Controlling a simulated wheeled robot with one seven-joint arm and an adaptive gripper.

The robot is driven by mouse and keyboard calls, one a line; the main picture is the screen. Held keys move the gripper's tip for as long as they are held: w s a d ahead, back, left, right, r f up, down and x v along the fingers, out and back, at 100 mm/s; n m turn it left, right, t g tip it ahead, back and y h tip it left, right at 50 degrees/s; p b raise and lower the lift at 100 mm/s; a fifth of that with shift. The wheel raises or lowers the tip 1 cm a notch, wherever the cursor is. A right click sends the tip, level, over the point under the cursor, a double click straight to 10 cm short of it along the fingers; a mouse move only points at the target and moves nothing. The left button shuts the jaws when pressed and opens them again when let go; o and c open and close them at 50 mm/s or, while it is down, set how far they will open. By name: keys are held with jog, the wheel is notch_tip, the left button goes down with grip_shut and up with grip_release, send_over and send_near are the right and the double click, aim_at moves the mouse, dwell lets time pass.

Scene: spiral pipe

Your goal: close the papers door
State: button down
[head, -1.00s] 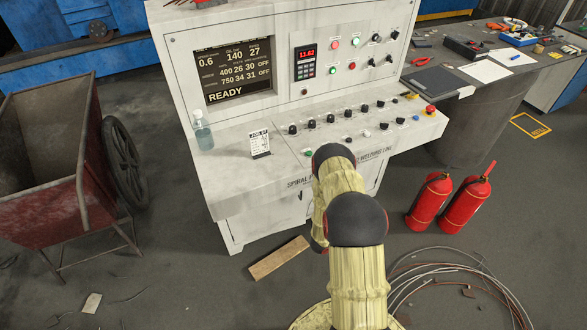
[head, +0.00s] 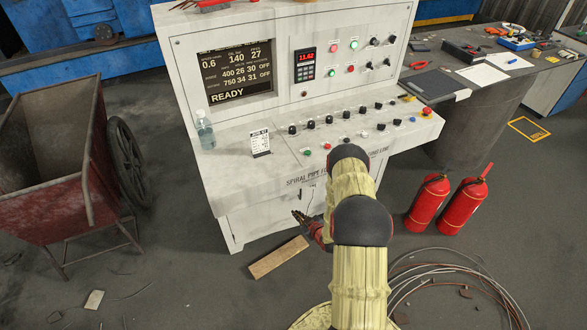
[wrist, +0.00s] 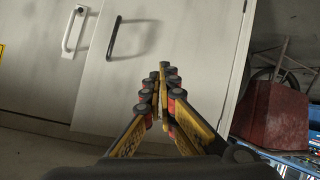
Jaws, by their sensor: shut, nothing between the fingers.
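The white cabinet front (head: 262,212) is below the control console. In the wrist view, a pale door panel with a dark bar handle (wrist: 131,36) fills the middle. Beside it on the left is another panel with a white handle (wrist: 73,32). No label shows which is the papers door, and I cannot tell how far either panel stands open. My gripper (wrist: 160,78) is shut and empty, its fingertips over the dark-handled panel in the wrist view. In the head view my gripper (head: 297,215) is low in front of the cabinet; contact cannot be told.
A red cart (head: 60,205) stands left of the console; it also shows at the right of the wrist view (wrist: 270,115). A wooden plank (head: 278,257) lies on the floor below my gripper. Two fire extinguishers (head: 428,200) and coiled cable (head: 455,265) are to the right.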

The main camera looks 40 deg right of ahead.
jog(key=w+d+r+m+t+h, duration=0.2)
jog(key=d+r+m+t+h, duration=0.3)
jog(key=r, duration=0.7)
jog(key=w+d+m+b, duration=0.1)
jog(key=w+d+b, duration=0.3)
jog(key=w, duration=0.9)
jog(key=shift+d+r+y, duration=0.3)
jog(key=shift+d, duration=0.35)
